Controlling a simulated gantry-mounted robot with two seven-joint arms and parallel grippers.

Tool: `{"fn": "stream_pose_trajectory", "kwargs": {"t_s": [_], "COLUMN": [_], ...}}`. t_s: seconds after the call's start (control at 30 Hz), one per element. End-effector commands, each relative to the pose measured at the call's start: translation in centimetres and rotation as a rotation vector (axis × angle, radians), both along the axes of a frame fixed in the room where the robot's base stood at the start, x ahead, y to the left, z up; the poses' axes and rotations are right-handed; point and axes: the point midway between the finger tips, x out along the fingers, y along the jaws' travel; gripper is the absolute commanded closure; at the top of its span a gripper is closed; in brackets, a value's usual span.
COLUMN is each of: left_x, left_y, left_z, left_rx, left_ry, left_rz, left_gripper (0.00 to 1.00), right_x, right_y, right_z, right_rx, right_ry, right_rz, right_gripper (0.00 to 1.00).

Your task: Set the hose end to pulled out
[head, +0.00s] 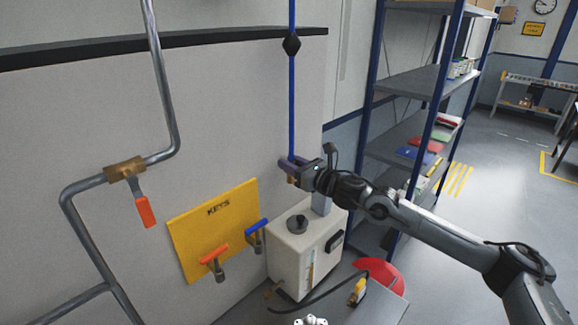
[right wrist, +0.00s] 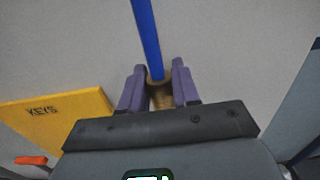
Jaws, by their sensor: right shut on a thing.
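A blue hose (head: 291,100) hangs straight down in front of the pale wall panel, with a black diamond-shaped piece (head: 291,43) on its upper part. Its brass hose end (right wrist: 160,97) sits between the purple fingers of my right gripper (right wrist: 158,88). My right gripper (head: 291,166) is shut on this end in the head view, where only a little brass shows below the fingers. I cannot tell whether the end is seated in anything. My left gripper is not in view.
A white box (head: 290,256) with a black knob stands below the gripper. A yellow KEYS board (head: 205,232) with orange and blue handled keys is to its left. A pipe valve with an orange lever (head: 145,212) is further left. Blue-framed shelves (head: 408,80) stand right, behind my arm.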

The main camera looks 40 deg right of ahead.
Motion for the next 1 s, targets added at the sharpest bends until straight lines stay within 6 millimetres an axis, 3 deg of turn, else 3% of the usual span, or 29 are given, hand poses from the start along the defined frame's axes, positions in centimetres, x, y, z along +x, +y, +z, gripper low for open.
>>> {"fn": "stream_pose_trajectory", "kwargs": {"t_s": [0.03, 0.07, 0.2, 0.63, 1.0], "left_x": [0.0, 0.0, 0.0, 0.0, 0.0], "left_y": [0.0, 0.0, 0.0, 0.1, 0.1], "left_z": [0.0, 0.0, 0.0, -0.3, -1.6], "left_rx": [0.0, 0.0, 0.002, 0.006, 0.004], "left_ry": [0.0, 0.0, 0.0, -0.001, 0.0], "left_rz": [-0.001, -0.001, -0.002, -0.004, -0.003], "left_gripper": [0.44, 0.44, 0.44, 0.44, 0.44], "right_x": [0.0, 0.0, 0.0, -0.4, -3.2], "right_y": [0.0, 0.0, 0.0, -0.2, -0.3], "right_z": [-0.7, -0.7, -0.6, -0.6, -0.6], "right_rx": [-0.001, -0.001, -0.001, -0.003, -0.011], "right_ry": [0.014, 0.015, 0.013, 0.009, 0.012], "right_rz": [-0.001, -0.001, -0.001, -0.004, -0.007], "right_gripper": [1.0, 0.68, 0.5, 0.5, 0.5]}}
